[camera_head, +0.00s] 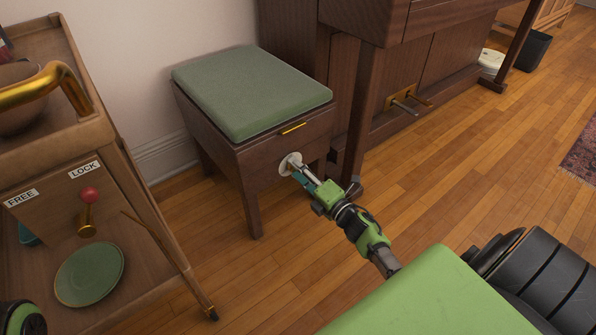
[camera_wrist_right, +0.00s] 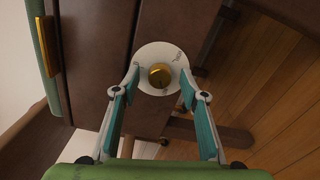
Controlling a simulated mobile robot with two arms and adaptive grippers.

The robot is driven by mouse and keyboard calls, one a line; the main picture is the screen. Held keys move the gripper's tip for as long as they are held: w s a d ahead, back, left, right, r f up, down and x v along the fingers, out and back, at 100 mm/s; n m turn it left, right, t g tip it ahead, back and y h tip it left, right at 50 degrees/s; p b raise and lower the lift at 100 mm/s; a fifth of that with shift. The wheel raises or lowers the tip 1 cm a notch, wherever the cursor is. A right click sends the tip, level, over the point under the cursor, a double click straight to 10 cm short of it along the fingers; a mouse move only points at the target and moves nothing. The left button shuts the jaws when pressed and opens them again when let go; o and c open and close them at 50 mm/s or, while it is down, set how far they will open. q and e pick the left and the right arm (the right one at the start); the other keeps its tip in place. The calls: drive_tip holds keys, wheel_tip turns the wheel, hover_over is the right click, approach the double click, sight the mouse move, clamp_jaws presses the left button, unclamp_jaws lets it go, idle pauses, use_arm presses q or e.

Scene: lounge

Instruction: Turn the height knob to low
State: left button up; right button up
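The height knob is a round brass knob (camera_wrist_right: 160,76) at the centre of a white dial plate (camera_wrist_right: 163,55) with dark markings. The plate (camera_head: 287,163) is on the side of a wooden piano bench (camera_head: 262,152) with a green cushion. My right gripper (camera_head: 303,173) reaches to the dial in the head view. In the right wrist view my right gripper (camera_wrist_right: 158,88) is open, its teal-padded fingers on either side of the knob and apart from it. The marking on the plate is too small to read surely. My left gripper is not clearly in view.
A wooden trolley (camera_head: 150,215) stands at left with a red-tipped lever (camera_head: 89,195) between FREE and LOCK labels and a green plate (camera_head: 89,274). An upright piano (camera_head: 400,60) stands behind the bench.

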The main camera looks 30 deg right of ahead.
drive_tip(key=s+d, duration=0.1)
drive_tip(key=s, duration=1)
drive_tip(key=shift+s, duration=0.4)
